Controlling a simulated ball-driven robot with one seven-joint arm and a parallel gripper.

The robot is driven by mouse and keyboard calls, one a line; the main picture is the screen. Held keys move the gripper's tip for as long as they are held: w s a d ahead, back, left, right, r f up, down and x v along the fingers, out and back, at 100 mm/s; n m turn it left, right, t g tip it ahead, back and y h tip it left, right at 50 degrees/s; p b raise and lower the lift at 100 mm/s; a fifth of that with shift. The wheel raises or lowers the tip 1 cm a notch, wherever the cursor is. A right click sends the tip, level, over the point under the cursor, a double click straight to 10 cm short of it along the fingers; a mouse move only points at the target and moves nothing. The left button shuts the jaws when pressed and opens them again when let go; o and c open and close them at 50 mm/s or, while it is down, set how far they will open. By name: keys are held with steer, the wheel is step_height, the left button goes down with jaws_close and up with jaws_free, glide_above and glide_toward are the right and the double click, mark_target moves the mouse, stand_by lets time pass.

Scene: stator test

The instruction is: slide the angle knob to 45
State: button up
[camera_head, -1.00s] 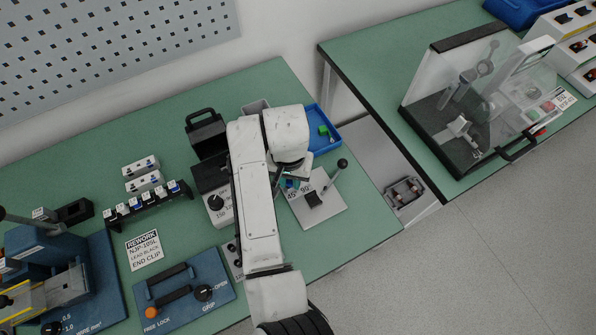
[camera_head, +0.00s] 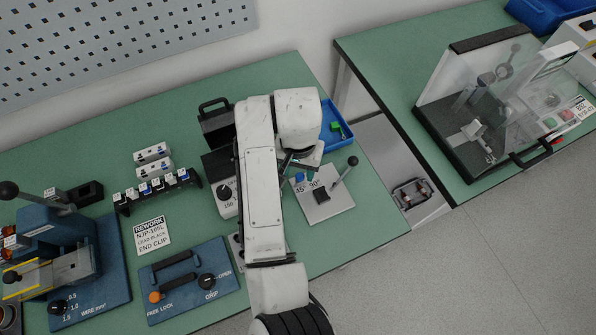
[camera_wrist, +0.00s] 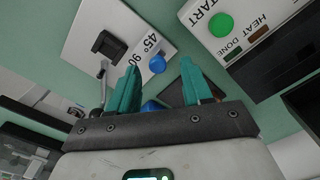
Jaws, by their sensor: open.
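The angle plate (camera_head: 335,210) is a light plate printed 45° and 90°, with a black block (camera_head: 321,195) and a ball-ended lever (camera_head: 343,172). It also shows in the wrist view (camera_wrist: 145,22). A round blue knob (camera_wrist: 157,64) sits at its printed edge beside the 45° and 90° marks; in the head view this blue knob (camera_head: 299,178) is close to the 45°. My gripper (camera_wrist: 160,66) has teal fingers, apart and pointing at the plate edge. The knob shows between the fingertips; contact cannot be told. A second blue piece (camera_wrist: 152,106) shows lower between the fingers, partly hidden.
A box with a green START button (camera_wrist: 221,24) stands right of the fingers in the wrist view. A blue tray (camera_head: 345,142) lies behind the plate. A blue clamp fixture (camera_head: 188,281) and a sign (camera_head: 153,235) are at left. The bench edge is near the plate's right.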

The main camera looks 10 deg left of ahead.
mark_target(298, 177)
step_height(298, 177, up, 8)
steer(key=shift+b, duration=0.35)
stand_by(0.4)
steer(key=s+d+f+t+h, duration=0.15)
steer(key=d+f, duration=0.25)
steer(key=d, duration=1.1)
steer(key=s+d+f+h, duration=0.1)
steer(key=s+d+f, duration=0.25)
steer(key=d, duration=1.05)
steer(key=s+d+f+y, duration=0.1)
steer(key=s+d+f, duration=0.1)
steer(key=s, duration=0.8)
steer(key=s+d+f+y, duration=0.1)
steer(key=s+d+f, duration=0.1)
steer(key=s, duration=0.7)
steer(key=shift+s+f, duration=0.35)
steer(key=shift+f, duration=0.05)
steer(key=shift+d+g, duration=0.1)
steer(key=shift+g, duration=0.15)
